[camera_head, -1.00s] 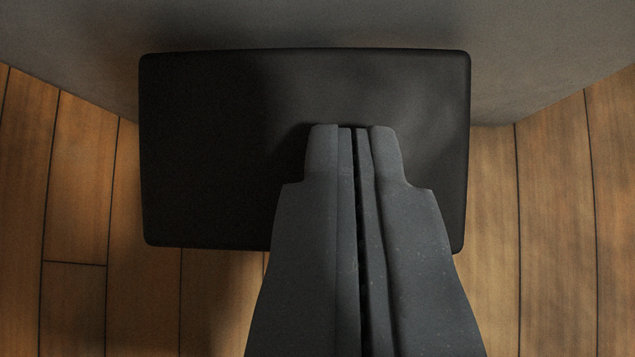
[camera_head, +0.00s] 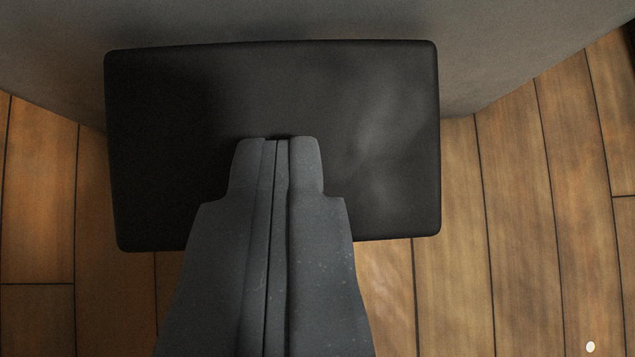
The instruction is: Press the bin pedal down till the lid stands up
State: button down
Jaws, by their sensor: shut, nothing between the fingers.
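The bin pedal (camera_head: 380,130) is a wide black plate with rounded corners, in the upper middle of the view. It juts out from the grey bin wall (camera_head: 300,20) behind it. My gripper (camera_head: 277,140) is shut and empty, and its fingertips lie over the middle of the pedal, a little left of centre. I cannot tell whether the tips touch the pedal. The gripper hides part of the pedal's near edge. The bin lid is out of view.
A small pale round spot (camera_head: 590,347) shows on the floor at the lower right. A dark thing, cut off, is at the upper right edge.

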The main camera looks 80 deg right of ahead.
jog(key=s+d+p+v, duration=0.1)
jog(key=p+v, duration=0.3)
jog(key=v, duration=0.8)
jog(key=shift+r, duration=0.4)
jog(key=shift+s, duration=0.15)
